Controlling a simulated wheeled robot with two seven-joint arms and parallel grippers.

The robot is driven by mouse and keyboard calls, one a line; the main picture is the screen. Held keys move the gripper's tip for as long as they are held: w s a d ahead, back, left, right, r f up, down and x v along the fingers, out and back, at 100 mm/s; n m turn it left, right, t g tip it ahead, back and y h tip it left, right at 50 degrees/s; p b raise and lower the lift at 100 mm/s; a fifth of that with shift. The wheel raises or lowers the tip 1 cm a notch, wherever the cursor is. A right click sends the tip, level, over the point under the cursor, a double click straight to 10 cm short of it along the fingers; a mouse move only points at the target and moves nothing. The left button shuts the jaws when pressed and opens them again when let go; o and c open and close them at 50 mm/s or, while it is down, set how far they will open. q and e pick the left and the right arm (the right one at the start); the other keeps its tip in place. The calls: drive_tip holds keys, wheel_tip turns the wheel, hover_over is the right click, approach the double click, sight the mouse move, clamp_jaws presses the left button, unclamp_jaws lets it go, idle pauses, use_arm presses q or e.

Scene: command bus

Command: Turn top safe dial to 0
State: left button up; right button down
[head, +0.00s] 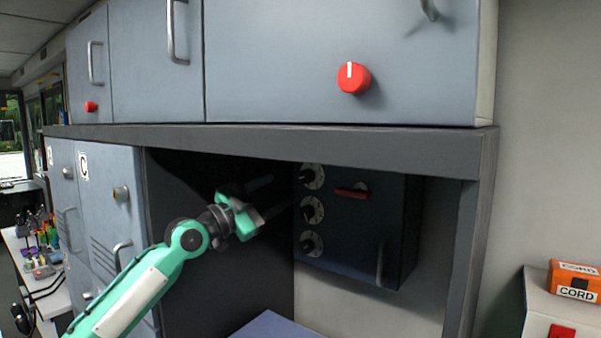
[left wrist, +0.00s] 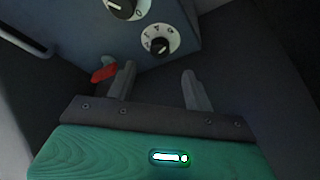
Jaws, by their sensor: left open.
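The dark safe (head: 358,235) sits in the recess under the upper cabinets. Its front has three black dials with pale scales in a column. The top safe dial (head: 311,176) is at the upper left of that front. A middle dial (head: 311,209) and a bottom dial (head: 311,243) are below it. My left gripper (head: 268,196) is open and empty, left of the dials and apart from them. In the left wrist view, the fingers (left wrist: 160,88) point toward the safe; one dial (left wrist: 160,40) shows above them and another (left wrist: 126,8) is cut by the top edge. My right gripper is not in view.
A red handle (head: 352,193) is on the safe front, right of the dials. A shelf edge (head: 330,146) runs above the recess. A red knob (head: 354,78) sits on the upper cabinet. An orange CORD box (head: 575,281) stands at the far right.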

sight(304, 178)
use_arm(q)
drive_tip(key=p+x, duration=0.2)
drive_tip(key=x, duration=0.4)
drive_tip(key=shift+w+d+r, duration=0.2)
drive_tip(key=shift+d+r, duration=0.05)
drive_tip(key=shift+d, duration=0.05)
drive_tip(key=shift+w+d+p, duration=0.4)
drive_tip(key=shift+w+d, duration=0.1)
drive_tip(key=shift+d, duration=0.1)
drive_tip(key=c, duration=1)
